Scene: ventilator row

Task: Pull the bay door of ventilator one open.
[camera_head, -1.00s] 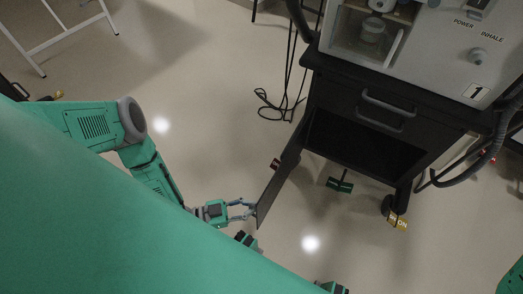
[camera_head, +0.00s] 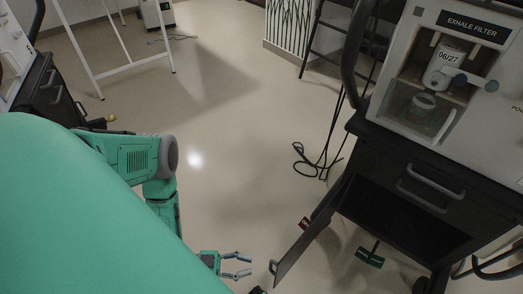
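Ventilator one (camera_head: 420,190) stands at the right on a black cart with a drawer handle. Its bay door (camera_head: 302,243) is a thin dark panel that stands swung out from the left side of the cart, towards the lower left. The dark bay (camera_head: 400,217) below the drawer is uncovered. A small handle (camera_head: 272,267) sits at the door's free edge. My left gripper (camera_head: 249,265) is at the bottom middle, just left of that handle. Its fingers are apart and empty, with a small gap to the door. My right gripper is not in view.
A green pedal-like part (camera_head: 370,257) and a red tag (camera_head: 305,224) are low by the cart. Black cables (camera_head: 318,160) hang to the floor left of it. Another cart (camera_head: 50,95) and a white frame (camera_head: 120,65) stand left. The middle floor is clear.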

